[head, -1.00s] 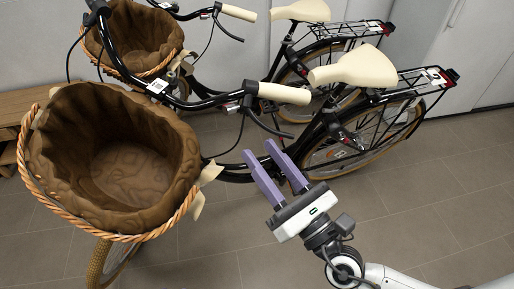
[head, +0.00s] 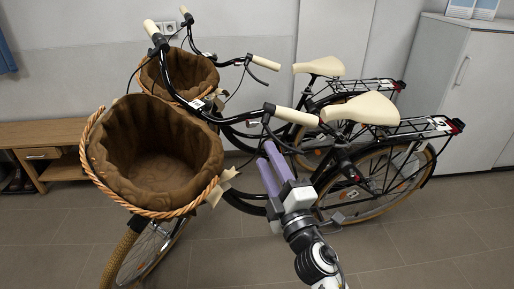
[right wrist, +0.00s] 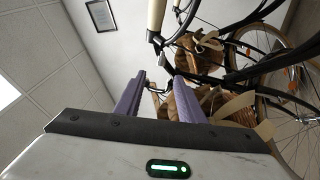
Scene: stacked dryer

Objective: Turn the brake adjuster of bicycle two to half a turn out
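Two black bicycles stand side by side; I cannot read their labels to tell which is bicycle two. The nearer bicycle (head: 345,158) has a cream handlebar grip (head: 296,115). A small dark brake fitting (head: 268,108) sits at the inner end of that grip; its adjuster is too small to make out. My right gripper (head: 268,154) is open and empty, its purple fingers pointing up below that fitting. In the right wrist view the fingers (right wrist: 158,77) stand apart with handlebar parts beyond their tips. My left gripper is not in view.
The nearer bicycle's brown-lined basket (head: 160,160) is left of my gripper. The farther bicycle's basket (head: 180,78) stands behind it. A wooden bench (head: 50,135) is at the left wall and a grey cabinet (head: 450,80) at the right.

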